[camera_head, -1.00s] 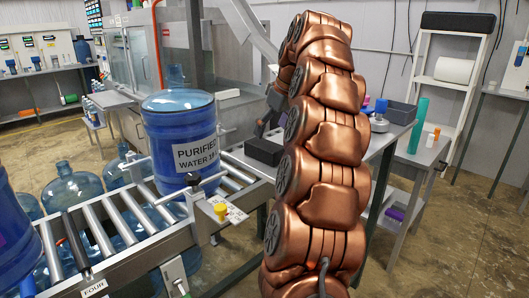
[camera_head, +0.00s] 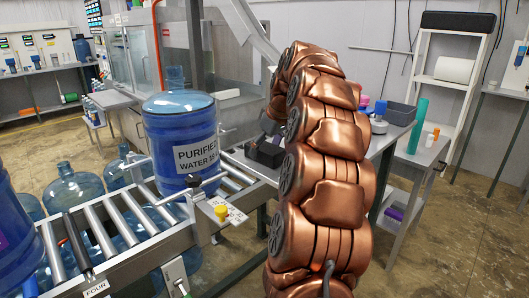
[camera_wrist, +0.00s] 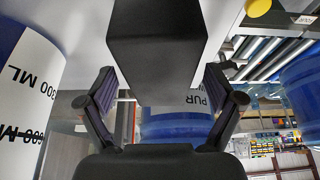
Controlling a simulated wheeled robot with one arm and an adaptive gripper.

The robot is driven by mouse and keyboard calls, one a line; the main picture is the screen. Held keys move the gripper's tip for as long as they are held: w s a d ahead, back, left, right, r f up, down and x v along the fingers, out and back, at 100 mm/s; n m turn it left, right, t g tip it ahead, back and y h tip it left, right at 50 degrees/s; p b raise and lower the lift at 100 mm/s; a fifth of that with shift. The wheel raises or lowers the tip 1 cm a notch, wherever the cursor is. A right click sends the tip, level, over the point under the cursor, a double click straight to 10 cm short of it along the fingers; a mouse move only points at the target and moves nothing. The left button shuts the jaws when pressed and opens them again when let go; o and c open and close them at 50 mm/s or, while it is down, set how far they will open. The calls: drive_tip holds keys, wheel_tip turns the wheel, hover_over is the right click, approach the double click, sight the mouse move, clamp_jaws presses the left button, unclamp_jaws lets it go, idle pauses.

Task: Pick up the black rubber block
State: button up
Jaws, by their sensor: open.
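The black rubber block (camera_head: 264,154) lies on the grey table just right of the roller conveyor in the head view. It fills the upper middle of the wrist view (camera_wrist: 158,45), with its near end face turned to the camera. My gripper (camera_wrist: 160,85) is open, with one finger to the left and one to the right of the block's lower end. I cannot tell whether either finger touches it. In the head view my gripper is mostly hidden behind my copper arm, close to the block.
A large blue jug labelled purified water (camera_head: 181,140) stands on the roller conveyor (camera_head: 125,222) left of the block. A yellow-knobbed bracket (camera_head: 221,211) is at the conveyor's edge. A grey bin (camera_head: 400,113) and a teal bottle (camera_head: 419,125) stand on the table to the right.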

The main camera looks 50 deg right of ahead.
sight(265, 146)
drive_tip(key=shift+c, duration=0.3)
drive_tip(key=c, duration=1.5)
drive_tip(key=shift+o, duration=0.2)
drive_tip(key=shift+r+b, duration=0.45)
drive_tip(key=shift+r, duration=1.25)
drive_tip(key=s+a+b, duration=0.1)
drive_tip(key=s+a, duration=0.3)
drive_tip(key=a, duration=0.3)
drive_tip(key=s+a+r+b, duration=0.1)
drive_tip(key=s+a+b, duration=0.1)
drive_tip(key=a, duration=0.5)
drive_tip(key=shift+s+r, duration=0.25)
drive_tip(key=shift+s, duration=0.6)
